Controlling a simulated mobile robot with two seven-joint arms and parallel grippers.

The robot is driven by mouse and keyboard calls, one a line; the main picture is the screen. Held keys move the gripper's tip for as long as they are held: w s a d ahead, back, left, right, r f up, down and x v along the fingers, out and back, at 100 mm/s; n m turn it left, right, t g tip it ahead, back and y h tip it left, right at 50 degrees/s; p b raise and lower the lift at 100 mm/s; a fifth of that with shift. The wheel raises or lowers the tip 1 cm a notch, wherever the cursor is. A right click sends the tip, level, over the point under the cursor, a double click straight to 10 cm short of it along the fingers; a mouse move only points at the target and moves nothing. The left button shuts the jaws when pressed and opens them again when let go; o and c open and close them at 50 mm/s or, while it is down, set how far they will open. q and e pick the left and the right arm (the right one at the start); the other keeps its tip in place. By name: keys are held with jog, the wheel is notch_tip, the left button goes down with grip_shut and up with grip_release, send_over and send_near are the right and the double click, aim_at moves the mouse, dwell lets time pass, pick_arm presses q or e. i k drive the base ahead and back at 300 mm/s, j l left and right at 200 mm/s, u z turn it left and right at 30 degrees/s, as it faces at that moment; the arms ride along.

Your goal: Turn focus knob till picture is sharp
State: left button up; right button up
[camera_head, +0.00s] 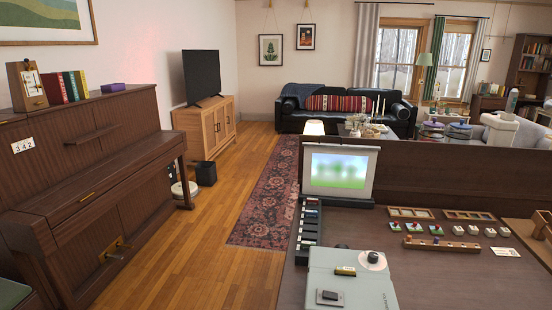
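A grey projector-like box (352,287) stands at the front of the dark desk. On its top are a round pale dial with a dark centre (373,259), a brass-coloured plate (345,271) and a dark switch-like block (330,296). A dark round part (342,246) sits at its far edge. I cannot tell for certain which part is the focus knob. A small white-framed screen (340,173) stands behind it and shows a blurred picture of green shapes under a pale blue sky. Neither of my grippers is in view.
A dark rack of slides (308,232) runs along the desk's left edge. Wooden trays (411,213), small coloured blocks (436,230) and a wooden bar with pegs (442,245) lie at right. The desk (450,285) is bare at front right. A piano (90,180) stands far left.

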aim_at(373, 258)
jog(key=l+u, duration=0.45)
jog(key=k+l+u, duration=0.15)
jog(key=u, duration=0.35)
jog(key=k+l+u, duration=0.1)
jog(key=k+l, duration=0.15)
jog(key=l, duration=0.25)
jog(key=k+l, duration=0.25)
jog(key=l, duration=0.2)
jog(key=k+l+u, duration=0.15)
jog(key=l, duration=0.3)
jog(key=k, duration=0.1)
